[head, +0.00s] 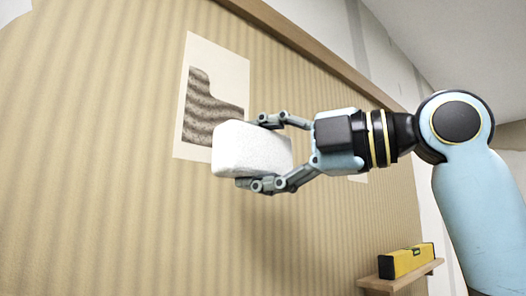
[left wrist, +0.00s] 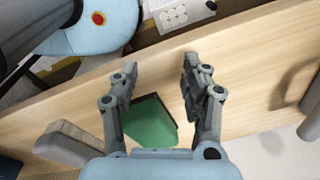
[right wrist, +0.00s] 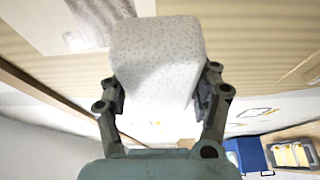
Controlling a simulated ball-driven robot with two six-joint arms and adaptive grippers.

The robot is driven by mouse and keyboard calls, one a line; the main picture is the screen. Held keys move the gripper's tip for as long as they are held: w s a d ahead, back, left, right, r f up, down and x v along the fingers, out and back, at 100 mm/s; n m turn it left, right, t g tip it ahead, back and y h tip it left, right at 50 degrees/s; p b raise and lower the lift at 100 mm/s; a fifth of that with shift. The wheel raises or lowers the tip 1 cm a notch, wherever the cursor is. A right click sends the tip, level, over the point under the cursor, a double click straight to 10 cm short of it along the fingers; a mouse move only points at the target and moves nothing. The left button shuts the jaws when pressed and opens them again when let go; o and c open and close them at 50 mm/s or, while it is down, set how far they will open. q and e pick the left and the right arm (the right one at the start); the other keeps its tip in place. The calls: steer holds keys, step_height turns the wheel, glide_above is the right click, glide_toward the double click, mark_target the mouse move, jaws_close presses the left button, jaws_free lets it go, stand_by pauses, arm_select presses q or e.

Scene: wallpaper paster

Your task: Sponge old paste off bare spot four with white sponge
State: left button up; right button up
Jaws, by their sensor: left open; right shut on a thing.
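The white sponge (head: 245,150) is a speckled block held in my right gripper (head: 275,153), which is shut on it. The sponge also shows in the right wrist view (right wrist: 155,60), between the fingers. In the head view it overlaps the lower right of a bare spot (head: 228,60), a pale rectangle in the striped wallpaper with a brown-grey paste patch (head: 205,112). I cannot tell whether the sponge touches the wall, or which number this spot has. My left gripper (left wrist: 155,85) is open in the left wrist view, above a wooden table with a green-faced thing (left wrist: 150,122) below its fingers.
A yellow level (head: 406,261) lies on a small wooden shelf (head: 402,277) at the lower right. A wooden rail (head: 300,40) runs along the wallpaper's upper edge. In the right wrist view a blue thing (right wrist: 248,155) stands at the lower right.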

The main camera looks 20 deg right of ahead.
mark_target(208, 153)
arm_select(q)
steer(key=w, duration=0.1)
steer(key=w+a, duration=0.1)
steer(key=shift+w+r, duration=0.25)
steer(key=shift+w, duration=0.05)
steer(key=shift+s+f, duration=0.1)
steer(key=shift+s+d, duration=0.1)
steer(key=shift+s, duration=0.35)
arm_select(e)
steer(key=w, duration=0.1)
steer(key=w+a, duration=0.1)
steer(key=w, duration=0.1)
steer(key=w+a, duration=0.1)
steer(key=w, duration=0.1)
steer(key=shift+w+a, duration=0.1)
steer(key=shift+w, duration=0.05)
arm_select(q)
steer(key=shift+d, duration=0.1)
arm_select(e)
steer(key=shift+w+a, duration=0.25)
steer(key=shift+w, duration=0.35)
steer(key=shift+w+a, duration=0.25)
steer(key=shift+w, duration=0.3)
stand_by(0.8)
stand_by(0.8)
steer(key=shift+r, duration=0.95)
